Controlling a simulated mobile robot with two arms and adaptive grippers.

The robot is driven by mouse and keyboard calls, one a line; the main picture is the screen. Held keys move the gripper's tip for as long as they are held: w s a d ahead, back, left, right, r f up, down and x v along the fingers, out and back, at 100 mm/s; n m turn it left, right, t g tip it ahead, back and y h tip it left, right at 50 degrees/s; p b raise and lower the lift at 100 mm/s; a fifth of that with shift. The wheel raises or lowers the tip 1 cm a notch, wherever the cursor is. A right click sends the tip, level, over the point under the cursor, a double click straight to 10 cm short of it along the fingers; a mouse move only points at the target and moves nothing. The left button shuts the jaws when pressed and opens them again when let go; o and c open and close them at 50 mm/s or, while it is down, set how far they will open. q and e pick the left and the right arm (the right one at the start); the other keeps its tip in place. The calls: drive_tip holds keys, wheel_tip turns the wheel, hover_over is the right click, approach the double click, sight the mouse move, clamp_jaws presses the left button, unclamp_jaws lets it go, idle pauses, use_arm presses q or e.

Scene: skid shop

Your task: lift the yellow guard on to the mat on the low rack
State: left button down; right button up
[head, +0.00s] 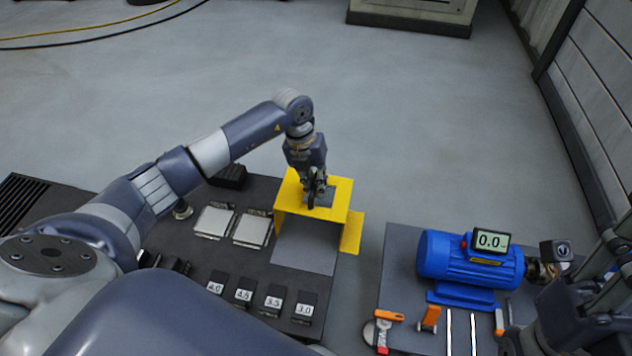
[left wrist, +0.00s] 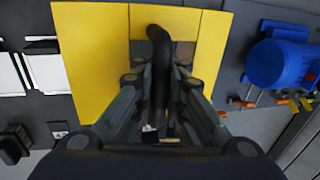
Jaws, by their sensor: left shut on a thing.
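The yellow guard (head: 342,193) is a bent sheet with a flat top and a flange reaching out to the right. It is at the right end of the low rack (head: 192,258), over the far part of a plain grey mat (head: 303,252). I cannot tell whether it touches the mat. My left gripper (head: 318,198) is above its top, shut on its dark handle. In the left wrist view the guard (left wrist: 92,50) spreads to both sides of the black handle (left wrist: 159,70). My right gripper (head: 572,312) is partly in view at lower right; its fingertips are unclear.
Metal plates (head: 253,230) and several numbered black blocks (head: 274,299) are on the rack. A blue motor (head: 470,262) with a 0.0 display and orange-handled tools stand on another platform (head: 398,265) to the right. A narrow floor gap separates the two.

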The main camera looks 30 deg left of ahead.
use_arm(q)
drive_tip(key=shift+r, duration=0.1)
drive_tip(key=c, duration=1.5)
unclamp_jaws()
drive_tip(key=shift+c, duration=0.2)
drive_tip(key=o, duration=0.5)
